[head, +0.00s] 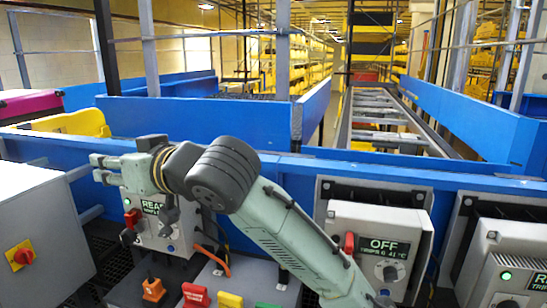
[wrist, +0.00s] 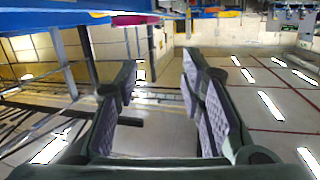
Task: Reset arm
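My arm (head: 285,235) rises from the lower right of the head view to a dark joint and bends left in front of the control boxes. Its pale green far end lies over the top of a box with a "REA..." display (head: 153,207), whose label is partly covered. In the wrist view my gripper (wrist: 158,72) is open. Its two grey padded fingers stand apart with nothing between them.
A box marked OFF (head: 385,244) stands right of my arm, with another box (head: 512,275) beyond it. Red, yellow and green buttons (head: 229,299) sit below. A blue conveyor wall (head: 330,162) runs behind, with a yellow tray (head: 75,123) and a pink tray (head: 30,104) at left.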

